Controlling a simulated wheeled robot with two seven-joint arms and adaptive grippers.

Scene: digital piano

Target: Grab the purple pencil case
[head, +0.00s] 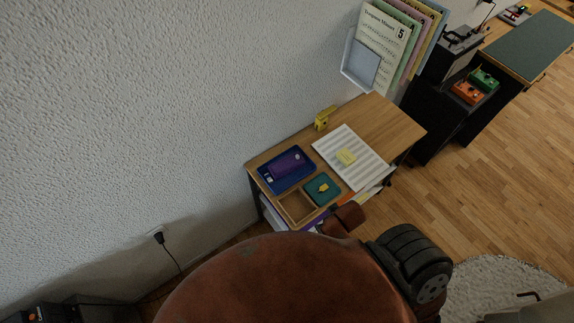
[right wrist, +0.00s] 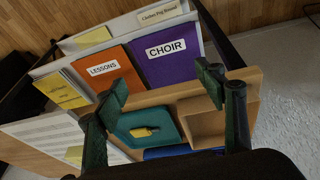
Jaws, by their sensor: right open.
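The purple pencil case (head: 287,164) lies in a dark blue tray (head: 271,184) at the left end of the small wooden table (head: 385,119) in the head view. My right gripper (right wrist: 164,88) is open and empty in the right wrist view, its two dark fingers apart above the table's front edge. Between and below the fingers are a teal tray (right wrist: 170,117) and the wooden box. A strip of the blue tray (right wrist: 182,152) shows at the bottom, but the case is hidden there. My left gripper is not in view.
An empty wooden box (head: 297,208) and teal tray (head: 312,196) holding a yellow item sit beside the blue tray. Music sheets (head: 365,165) and a yellow object (head: 324,118) lie farther right. Orange (right wrist: 105,68) and purple (right wrist: 170,55) folders stand at the table front.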

